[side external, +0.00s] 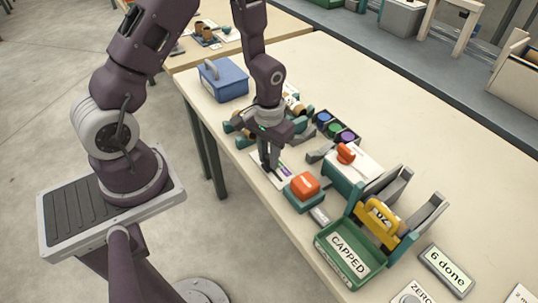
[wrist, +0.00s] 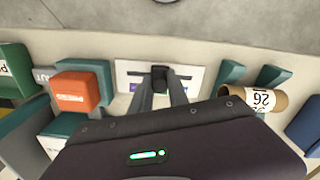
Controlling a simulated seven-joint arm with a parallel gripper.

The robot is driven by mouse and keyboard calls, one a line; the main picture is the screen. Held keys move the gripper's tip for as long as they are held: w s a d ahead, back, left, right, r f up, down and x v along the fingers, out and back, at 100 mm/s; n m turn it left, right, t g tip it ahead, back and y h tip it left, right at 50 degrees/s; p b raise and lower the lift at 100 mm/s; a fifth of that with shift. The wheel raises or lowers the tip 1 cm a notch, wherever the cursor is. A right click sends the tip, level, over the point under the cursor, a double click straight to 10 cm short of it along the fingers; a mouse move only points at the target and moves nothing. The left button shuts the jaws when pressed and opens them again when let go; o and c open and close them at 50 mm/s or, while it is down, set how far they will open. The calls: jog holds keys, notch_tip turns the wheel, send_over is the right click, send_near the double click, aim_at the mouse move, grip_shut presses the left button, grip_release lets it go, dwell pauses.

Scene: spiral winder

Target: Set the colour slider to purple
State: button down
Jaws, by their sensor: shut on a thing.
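The colour slider is a white panel (wrist: 125,78) with coloured patches, lying flat at the table's near edge. A purple patch (side external: 286,170) shows on it in the side view, beside my fingers. The dark slider knob (wrist: 160,72) stands between my fingertips in the wrist view, near the middle of the visible panel. My gripper (side external: 269,164) points down over the panel and is shut on the knob. My fingers and palm hide part of the panel, so I cannot tell which colour the knob stands at.
An orange press block (side external: 305,185) on a teal base stands close to the panel. A cardboard tube (wrist: 255,103) rests on teal supports on the other side. A blue box (side external: 223,80), a dark tray of coloured discs (side external: 336,127) and a green CAPPED tray (side external: 323,257) stand farther off.

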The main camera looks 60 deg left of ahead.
jog(key=shift+d, duration=2.05)
jog(key=c, duration=1.3)
grip_release()
jog(key=shift+o, duration=0.2)
jog(key=shift+r, duration=0.1)
